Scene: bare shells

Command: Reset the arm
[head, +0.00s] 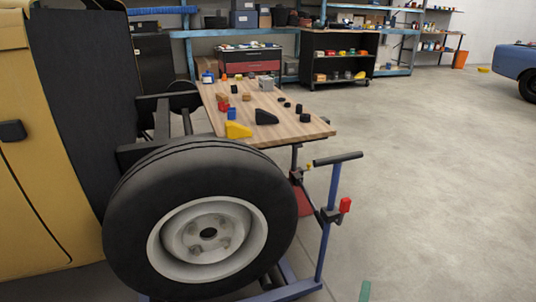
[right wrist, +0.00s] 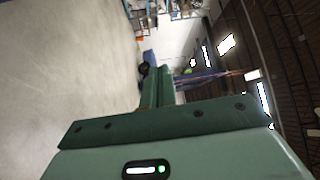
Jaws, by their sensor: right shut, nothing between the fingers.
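My right gripper shows as a small green tip (head: 366,291) at the bottom edge of the head view, over bare floor to the right of the wheel. In the right wrist view the green gripper (right wrist: 163,85) has its fingers together with nothing between them. It points across the room, clear of any object. My left gripper is not in view.
A large wheel (head: 150,232) on a blue stand (head: 329,225) fills the near left, beside a yellow vehicle body (head: 40,190). A wooden worktop (head: 290,130) with small parts lies behind it. Shelves (head: 345,42) line the back. Floor (head: 440,180) at right is clear.

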